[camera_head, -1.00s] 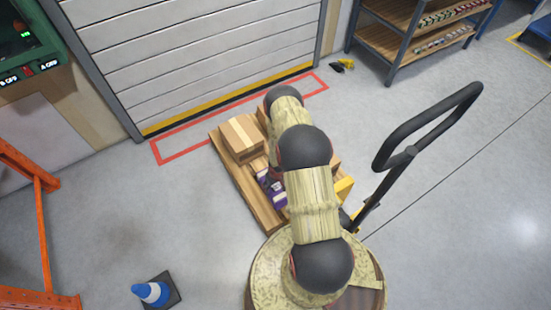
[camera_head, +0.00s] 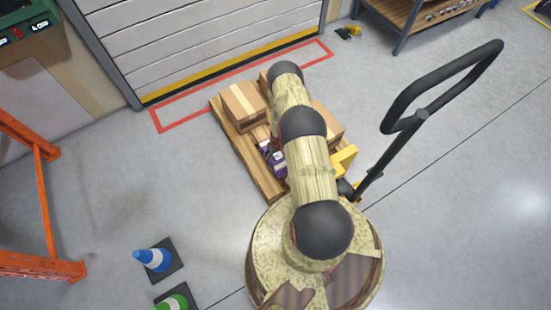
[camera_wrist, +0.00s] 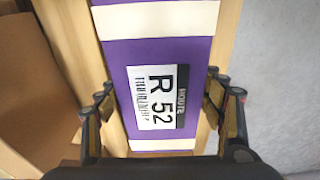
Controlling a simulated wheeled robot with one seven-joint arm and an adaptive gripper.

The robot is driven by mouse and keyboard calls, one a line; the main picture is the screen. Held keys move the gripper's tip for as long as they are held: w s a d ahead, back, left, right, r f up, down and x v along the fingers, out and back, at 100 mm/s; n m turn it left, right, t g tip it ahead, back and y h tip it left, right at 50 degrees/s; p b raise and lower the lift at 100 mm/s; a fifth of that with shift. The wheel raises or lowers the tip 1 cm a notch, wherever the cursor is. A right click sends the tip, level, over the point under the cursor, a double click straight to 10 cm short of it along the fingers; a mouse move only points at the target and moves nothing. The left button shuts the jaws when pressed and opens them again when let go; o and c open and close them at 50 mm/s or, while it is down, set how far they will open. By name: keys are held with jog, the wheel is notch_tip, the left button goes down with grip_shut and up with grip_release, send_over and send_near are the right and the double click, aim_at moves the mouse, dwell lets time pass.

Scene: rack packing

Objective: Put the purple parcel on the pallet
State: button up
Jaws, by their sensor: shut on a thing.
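In the head view a part of the parcel (camera_head: 276,162) shows at the left side of my arm, over the wooden pallet (camera_head: 262,181). Pallet boards show on both sides of it in the wrist view. I cannot tell whether the parcel touches the boards. My arm hides my gripper and part of the pallet in the head view.
Brown boxes stand on the pallet at the far left (camera_head: 243,105) and right (camera_head: 328,123). A pallet jack handle (camera_head: 440,88) rises at the right. A blue cone (camera_head: 153,259) and a green cone (camera_head: 174,302) stand at lower left. Grey floor is open on the left.

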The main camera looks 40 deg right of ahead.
jog(key=shift+w+d+f+b, duration=0.1)
jog(key=shift+f+b, duration=0.6)
jog(key=shift+f, duration=1)
jog(key=shift+f, duration=0.1)
jog(key=o, duration=1.6)
jog(key=shift+o, duration=0.2)
